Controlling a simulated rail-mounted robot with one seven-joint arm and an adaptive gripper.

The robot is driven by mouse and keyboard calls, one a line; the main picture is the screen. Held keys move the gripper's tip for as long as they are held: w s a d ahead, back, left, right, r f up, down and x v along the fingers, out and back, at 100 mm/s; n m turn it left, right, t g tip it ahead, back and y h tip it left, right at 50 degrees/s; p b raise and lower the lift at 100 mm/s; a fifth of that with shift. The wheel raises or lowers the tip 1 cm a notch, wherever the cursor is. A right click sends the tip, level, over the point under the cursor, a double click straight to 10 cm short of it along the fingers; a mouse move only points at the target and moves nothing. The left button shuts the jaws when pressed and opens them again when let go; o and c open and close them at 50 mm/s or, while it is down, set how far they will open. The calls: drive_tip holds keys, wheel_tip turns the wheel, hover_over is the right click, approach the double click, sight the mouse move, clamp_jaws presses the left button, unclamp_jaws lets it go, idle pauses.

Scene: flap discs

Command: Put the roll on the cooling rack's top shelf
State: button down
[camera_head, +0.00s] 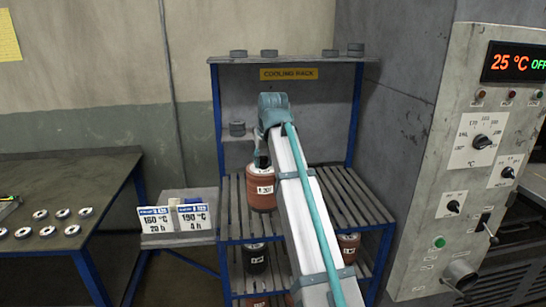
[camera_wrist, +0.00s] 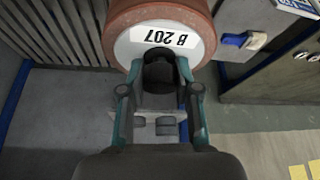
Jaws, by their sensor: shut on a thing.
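My gripper (camera_head: 262,162) is shut on the reddish-brown roll (camera_head: 261,198), holding it by the dark core in its pale end face. In the wrist view the roll (camera_wrist: 160,15) carries a white label reading B 207, and my gripper (camera_wrist: 158,75) grips it. The roll is upright over the slatted top shelf (camera_head: 345,197) of the cooling rack (camera_head: 217,130). I cannot tell whether its underside touches the slats. My arm hides part of the shelf.
A dark roll (camera_head: 255,258) and a reddish roll (camera_head: 348,245) stand on the lower shelf. Small grey discs lie on the ledge above. Temperature cards (camera_head: 175,218) stand left of the rack, and an oven control panel (camera_head: 470,150) rises at right. Slats right of my arm look clear.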

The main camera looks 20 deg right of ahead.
drive_tip(key=w+f, duration=0.1)
drive_tip(key=f, duration=0.1)
drive_tip(key=w+a+f+p, duration=0.1)
drive_tip(key=w+f, duration=0.1)
drive_tip(key=w+a+f+p, duration=0.1)
drive_tip(key=w, duration=0.1)
drive_tip(key=shift+w+f, duration=0.1)
drive_tip(key=shift+f, duration=0.3)
drive_tip(key=shift+f+p, duration=0.4)
drive_tip(key=shift+f, duration=1.25)
drive_tip(key=c, duration=0.8)
unclamp_jaws()
drive_tip(key=shift+f, duration=0.15)
drive_tip(key=b+v, duration=0.3)
drive_tip(key=v, duration=0.9)
